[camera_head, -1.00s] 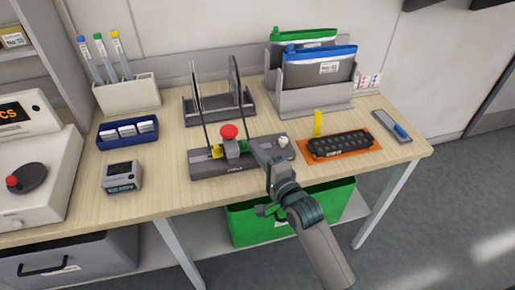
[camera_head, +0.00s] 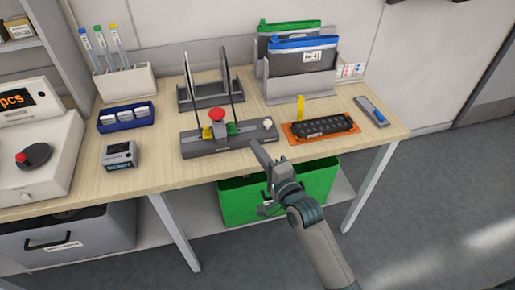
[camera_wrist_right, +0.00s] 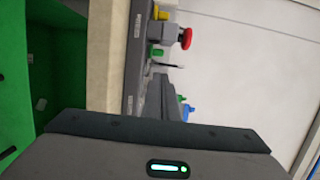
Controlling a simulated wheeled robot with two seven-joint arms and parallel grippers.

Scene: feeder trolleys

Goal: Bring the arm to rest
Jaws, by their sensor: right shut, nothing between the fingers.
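My right gripper (camera_head: 259,152) is shut and empty. In the head view it appears at the front edge of the wooden table (camera_head: 170,178), in front of the dark device (camera_head: 238,141) with the red knob (camera_head: 217,115). A visible gap separates it from the device. My right arm comes in from the lower right. In the right wrist view the red knob (camera_wrist_right: 186,38) shows sideways beyond the gripper, with the green bin (camera_wrist_right: 38,60) at the left. My left gripper is not in view.
The green bin (camera_head: 235,203) sits below the table, under my right gripper. An orange mat (camera_head: 294,139) with a black block (camera_head: 322,125) lies to the right of the device. A grey holder (camera_head: 265,92) with pouches stands at the back. The floor at right is free.

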